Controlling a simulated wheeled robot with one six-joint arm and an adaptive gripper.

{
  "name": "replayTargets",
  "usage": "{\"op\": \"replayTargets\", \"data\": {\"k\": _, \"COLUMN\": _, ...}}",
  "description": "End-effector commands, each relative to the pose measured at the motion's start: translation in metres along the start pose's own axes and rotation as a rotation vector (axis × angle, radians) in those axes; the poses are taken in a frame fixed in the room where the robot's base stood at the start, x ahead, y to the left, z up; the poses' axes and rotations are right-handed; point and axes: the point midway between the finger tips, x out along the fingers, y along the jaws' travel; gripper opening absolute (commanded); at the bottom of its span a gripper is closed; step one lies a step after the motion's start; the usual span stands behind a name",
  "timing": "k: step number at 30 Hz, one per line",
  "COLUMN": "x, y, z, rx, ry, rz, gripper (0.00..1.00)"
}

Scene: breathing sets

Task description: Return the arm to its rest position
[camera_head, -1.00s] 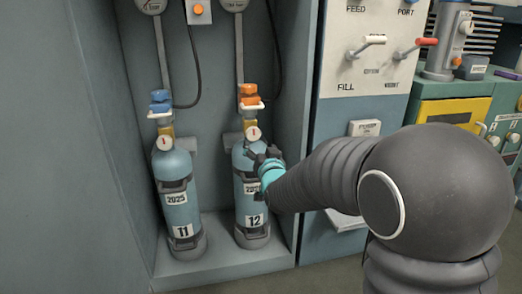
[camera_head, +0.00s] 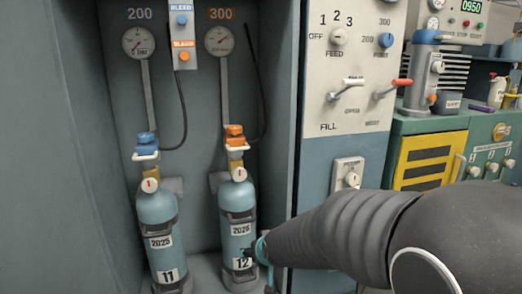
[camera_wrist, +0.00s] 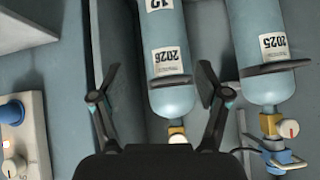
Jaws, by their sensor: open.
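My gripper (camera_wrist: 160,88) is open in the wrist view, its two fingers spread wide with nothing held between them. Cylinder 12 (camera_wrist: 170,45), labelled 2026, lies between and beyond the fingers in that upside-down view. In the head view my gripper (camera_head: 266,262) is small and mostly hidden by my dark ribbed arm, low beside cylinder 12 (camera_head: 237,210), which has an orange knob. I cannot tell whether it touches. Cylinder 11 (camera_head: 156,212), labelled 2025 with a blue knob, stands upright to the left.
Both cylinders stand in a grey-blue recess with gauges (camera_head: 139,43) above. Right of it is a control panel (camera_head: 352,60) with levers and knobs, then a green unit with a yellow panel (camera_head: 425,160). Black hoses hang in the recess.

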Motion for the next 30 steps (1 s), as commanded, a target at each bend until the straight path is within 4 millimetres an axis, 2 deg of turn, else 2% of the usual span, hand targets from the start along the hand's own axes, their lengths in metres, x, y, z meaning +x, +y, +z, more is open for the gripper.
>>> {"op": "replayTargets", "data": {"k": 1, "x": -0.021, "y": 0.006, "z": 0.009, "rx": -0.007, "ry": -0.058, "rz": 0.012, "gripper": 0.75}}
{"op": "replayTargets", "data": {"k": 6, "x": -0.094, "y": 0.030, "z": 0.053, "rx": -0.022, "ry": -0.269, "rz": 0.053, "gripper": 0.75}}
{"op": "replayTargets", "data": {"k": 15, "x": -0.222, "y": 0.059, "z": 0.102, "rx": 0.003, "ry": -0.468, "rz": 0.108, "gripper": 0.75}}
{"op": "replayTargets", "data": {"k": 21, "x": -0.290, "y": 0.071, "z": 0.114, "rx": 0.045, "ry": -0.458, "rz": 0.145, "gripper": 0.75}}
{"op": "replayTargets", "data": {"k": 24, "x": -0.313, "y": 0.075, "z": 0.108, "rx": 0.066, "ry": -0.395, "rz": 0.164, "gripper": 0.75}}
{"op": "replayTargets", "data": {"k": 30, "x": -0.344, "y": 0.081, "z": 0.095, "rx": 0.095, "ry": -0.301, "rz": 0.193, "gripper": 0.75}}
